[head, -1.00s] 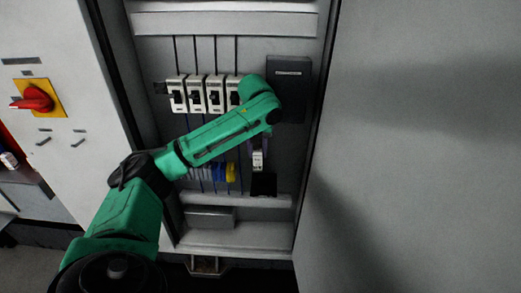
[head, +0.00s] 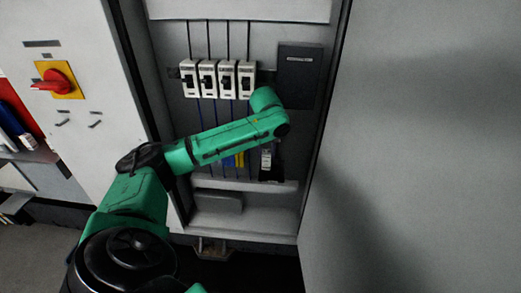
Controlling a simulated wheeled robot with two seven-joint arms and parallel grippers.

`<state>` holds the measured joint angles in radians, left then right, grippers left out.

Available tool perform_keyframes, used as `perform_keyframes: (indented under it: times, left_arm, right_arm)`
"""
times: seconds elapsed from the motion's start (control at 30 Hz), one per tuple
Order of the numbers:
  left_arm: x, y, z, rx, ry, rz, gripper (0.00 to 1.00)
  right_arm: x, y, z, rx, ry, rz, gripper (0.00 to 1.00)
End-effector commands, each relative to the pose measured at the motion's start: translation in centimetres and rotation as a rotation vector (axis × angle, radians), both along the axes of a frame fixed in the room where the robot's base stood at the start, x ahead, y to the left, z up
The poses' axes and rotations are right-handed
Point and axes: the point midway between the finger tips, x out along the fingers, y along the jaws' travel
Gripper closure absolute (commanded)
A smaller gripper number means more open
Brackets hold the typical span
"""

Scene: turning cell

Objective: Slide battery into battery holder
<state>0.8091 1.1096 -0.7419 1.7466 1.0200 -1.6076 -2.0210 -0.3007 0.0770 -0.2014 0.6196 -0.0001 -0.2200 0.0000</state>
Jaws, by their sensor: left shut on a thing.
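My left gripper (head: 268,150) hangs below the end of my green arm, inside the open cabinet, and is mostly hidden by the arm. It is shut on a small grey-white block, which I take to be the battery (head: 266,161). The block is held upright with its lower end in front of or at the black battery holder (head: 272,177). The holder is low on the cabinet's back panel, just above the lower ledge. I cannot tell whether the battery is inside the holder or only in front of it. My right gripper is not in view.
A row of white breakers (head: 227,79) with cables is above my forearm, with a dark box (head: 300,74) to their right. A yellow block (head: 239,160) is close left of the gripper. The cabinet's right edge is near. A red switch (head: 54,82) is on the left panel.

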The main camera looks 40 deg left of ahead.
Motion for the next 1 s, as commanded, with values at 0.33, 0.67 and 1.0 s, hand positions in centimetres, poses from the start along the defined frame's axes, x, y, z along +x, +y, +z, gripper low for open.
perform_keyframes:
  times: [0.33, 0.67, 1.0]
  left_arm:
    - [-0.3, -1.3, -1.8, -0.013, 0.028, -0.043, 0.33]
    - [-0.3, -1.3, -1.7, -0.012, 0.030, -0.042, 0.28]
    - [-1.5, -1.4, 2.5, -0.012, 0.007, -0.034, 0.28]
  right_arm:
    - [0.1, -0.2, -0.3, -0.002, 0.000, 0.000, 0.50]
    - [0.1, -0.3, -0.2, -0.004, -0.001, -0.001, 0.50]
    - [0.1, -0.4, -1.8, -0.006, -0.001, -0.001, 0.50]
